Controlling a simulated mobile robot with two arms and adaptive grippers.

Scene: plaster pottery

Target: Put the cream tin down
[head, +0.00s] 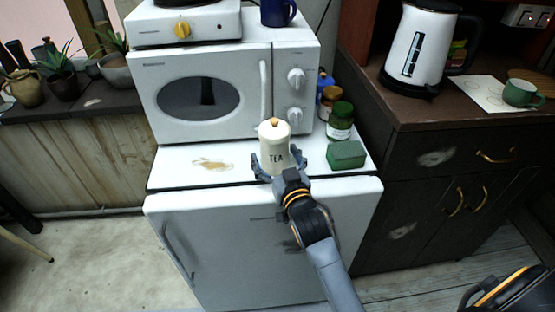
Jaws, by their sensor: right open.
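The cream tin (274,146), marked TEA and topped with a small gold knob, stands upright on the white top (173,180) of the low fridge, in front of the microwave. My right gripper (277,165) is open, with one finger on each side of the tin's lower part. Whether the fingers touch the tin I cannot tell. My left gripper is not in view.
A green box (346,155) and lidded jars (340,121) stand to the right of the tin. The microwave (205,92) is close behind. A brown stain (212,164) marks the clear top at left. A kettle (418,45) stands on the dark cabinet.

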